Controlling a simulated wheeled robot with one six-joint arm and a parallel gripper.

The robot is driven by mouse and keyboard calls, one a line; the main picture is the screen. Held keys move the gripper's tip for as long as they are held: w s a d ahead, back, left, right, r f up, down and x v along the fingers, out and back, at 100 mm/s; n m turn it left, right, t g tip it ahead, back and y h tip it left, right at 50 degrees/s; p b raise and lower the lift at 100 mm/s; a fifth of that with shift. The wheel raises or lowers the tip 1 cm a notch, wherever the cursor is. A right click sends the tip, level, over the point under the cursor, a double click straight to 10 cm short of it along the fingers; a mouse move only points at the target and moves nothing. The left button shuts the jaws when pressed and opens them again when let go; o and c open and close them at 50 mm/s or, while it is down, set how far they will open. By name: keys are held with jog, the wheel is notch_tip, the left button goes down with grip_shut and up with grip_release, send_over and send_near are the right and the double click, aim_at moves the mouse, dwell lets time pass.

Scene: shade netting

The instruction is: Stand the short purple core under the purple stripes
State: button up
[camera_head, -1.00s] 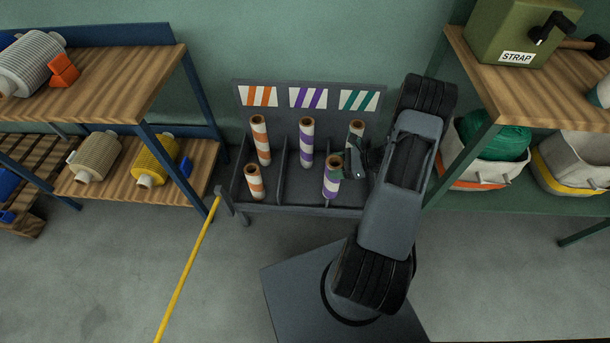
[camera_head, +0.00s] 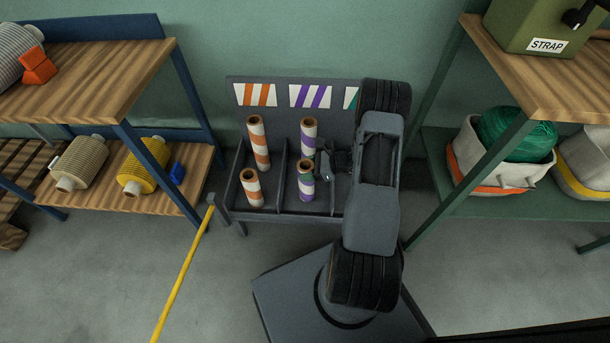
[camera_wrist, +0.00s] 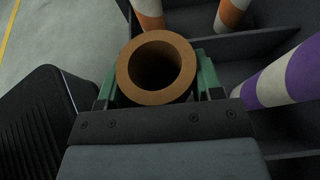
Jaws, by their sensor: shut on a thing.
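The short purple core (camera_head: 306,184), white with purple bands and a brown rim, is upright in the front of the rack's middle bay. My gripper (camera_head: 316,173) reaches it from the right and is shut on it. In the wrist view the core's open brown top (camera_wrist: 131,68) sits between the green fingertips. I cannot tell whether its foot touches the rack floor. The tall purple core (camera_head: 308,135) stands behind it, and shows at right in the wrist view (camera_wrist: 290,78). The purple stripes (camera_head: 311,96) are on the back panel above both.
Tall (camera_head: 259,145) and short (camera_head: 251,188) orange cores stand in the left bay, beyond a divider (camera_head: 282,165). My arm hides the right bay and most of the green stripes (camera_head: 350,98). A yellow pole (camera_head: 183,275) lies left; green shelving (camera_head: 470,165) stands right.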

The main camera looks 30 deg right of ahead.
notch_tip(320, 180, down, 3)
jog(key=shift+r+b, duration=0.1)
jog(key=shift+b, duration=0.7)
jog(key=shift+f, duration=0.25)
jog(key=o, duration=1.4)
jog(key=shift+a, duration=0.1)
jog(key=shift+o, duration=0.2)
